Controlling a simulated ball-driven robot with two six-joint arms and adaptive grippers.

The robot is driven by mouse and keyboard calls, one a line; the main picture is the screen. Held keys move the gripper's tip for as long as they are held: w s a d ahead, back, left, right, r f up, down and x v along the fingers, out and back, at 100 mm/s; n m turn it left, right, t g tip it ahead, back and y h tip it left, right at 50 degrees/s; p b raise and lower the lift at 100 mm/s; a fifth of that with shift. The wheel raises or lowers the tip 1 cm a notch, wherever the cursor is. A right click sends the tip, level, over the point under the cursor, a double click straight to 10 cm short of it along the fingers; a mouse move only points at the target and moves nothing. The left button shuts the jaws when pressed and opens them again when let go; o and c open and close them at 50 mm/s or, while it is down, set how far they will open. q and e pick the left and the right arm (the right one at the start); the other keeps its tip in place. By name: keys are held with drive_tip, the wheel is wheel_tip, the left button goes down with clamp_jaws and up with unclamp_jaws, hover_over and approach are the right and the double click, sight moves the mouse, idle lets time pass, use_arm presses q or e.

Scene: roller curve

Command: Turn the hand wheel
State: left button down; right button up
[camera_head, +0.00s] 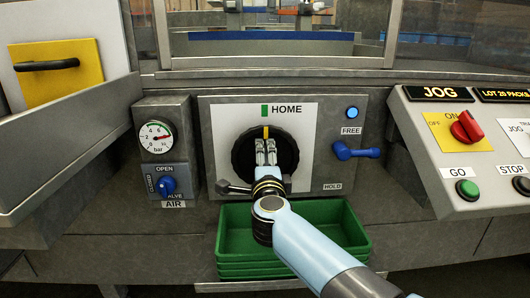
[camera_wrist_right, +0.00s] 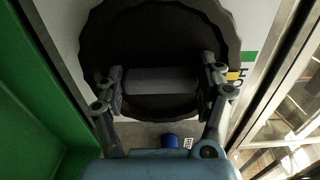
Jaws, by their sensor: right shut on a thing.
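The black hand wheel (camera_head: 242,160) sits on a white plate (camera_head: 303,122) marked HOME. Its yellow mark (camera_head: 266,132) is at the top, roughly in line with the green mark (camera_head: 265,110) on the plate. My right gripper (camera_head: 265,152) is in front of the wheel and hides its middle. In the right wrist view the wheel (camera_wrist_right: 150,28) has a scalloped rim and a grey crossbar (camera_wrist_right: 150,80). The right gripper's fingers (camera_wrist_right: 164,82) stand at the two ends of this bar, shut on it. My left gripper is out of view.
Green trays (camera_head: 236,232) stand below. A gauge (camera_head: 156,137) and blue air valve (camera_head: 166,186) are left.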

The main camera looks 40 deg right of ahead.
drive_tip(key=shift+r, duration=0.1)
drive_tip(key=o, duration=1.7)
drive_tip(key=shift+w, duration=0.1)
drive_tip(key=shift+s+a, duration=0.1)
drive_tip(key=shift+s, duration=0.15)
drive_tip(key=v, duration=1.1)
drive_tip(key=shift+s, duration=0.25)
